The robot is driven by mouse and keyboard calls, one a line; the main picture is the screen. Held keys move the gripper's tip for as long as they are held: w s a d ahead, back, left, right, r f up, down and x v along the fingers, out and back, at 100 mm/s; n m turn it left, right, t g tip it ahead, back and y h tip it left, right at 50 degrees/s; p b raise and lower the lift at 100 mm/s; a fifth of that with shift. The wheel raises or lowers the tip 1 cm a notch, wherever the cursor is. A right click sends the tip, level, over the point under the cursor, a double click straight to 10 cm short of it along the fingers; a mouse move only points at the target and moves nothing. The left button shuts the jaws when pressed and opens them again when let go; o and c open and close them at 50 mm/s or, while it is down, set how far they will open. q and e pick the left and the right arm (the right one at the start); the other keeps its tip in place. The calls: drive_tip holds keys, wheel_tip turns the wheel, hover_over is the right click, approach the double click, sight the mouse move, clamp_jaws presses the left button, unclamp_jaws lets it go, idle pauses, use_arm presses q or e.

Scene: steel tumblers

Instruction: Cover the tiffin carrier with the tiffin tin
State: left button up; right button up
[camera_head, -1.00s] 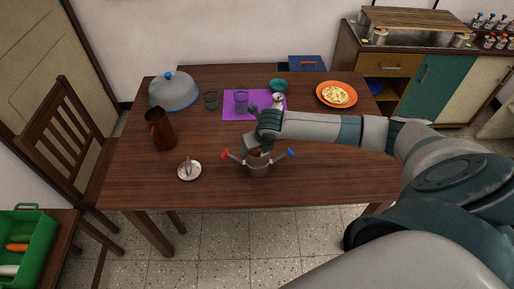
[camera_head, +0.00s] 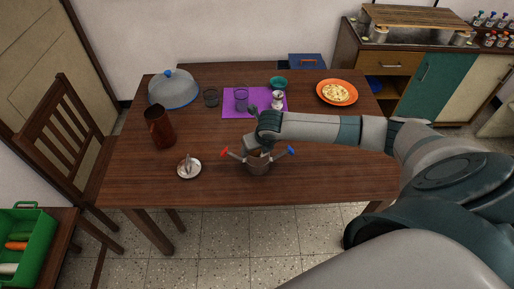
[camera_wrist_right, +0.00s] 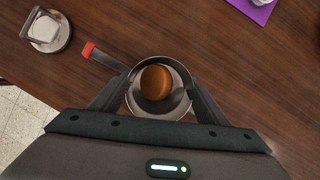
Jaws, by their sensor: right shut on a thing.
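The tiffin carrier (camera_head: 258,169) stands on the wooden table, a small steel pot with a red-ended clip (camera_head: 225,153) and a blue-ended clip (camera_head: 291,152) spread to its sides. My right gripper (camera_head: 258,151) reaches down over its top. In the right wrist view, the fingers are shut on opposite sides of a round steel tin (camera_wrist_right: 180,104), which I take to be the tiffin tin, with a round brown food piece (camera_wrist_right: 155,83) inside. I cannot clearly tell its rim from the carrier's. The red clip (camera_wrist_right: 90,51) shows beside the left finger. My left gripper is out of view.
A steel lid with a bail handle (camera_head: 189,170) lies left of the carrier. The table's front right is bare.

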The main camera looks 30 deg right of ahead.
drive_tip(key=shift+f, duration=0.15)
drive_tip(key=o, duration=1.3)
drive_tip(key=b+v, duration=0.3)
drive_tip(key=v, duration=1.4)
drive_tip(key=shift+r+b, duration=0.2)
drive_tip(key=shift+b, duration=0.1)
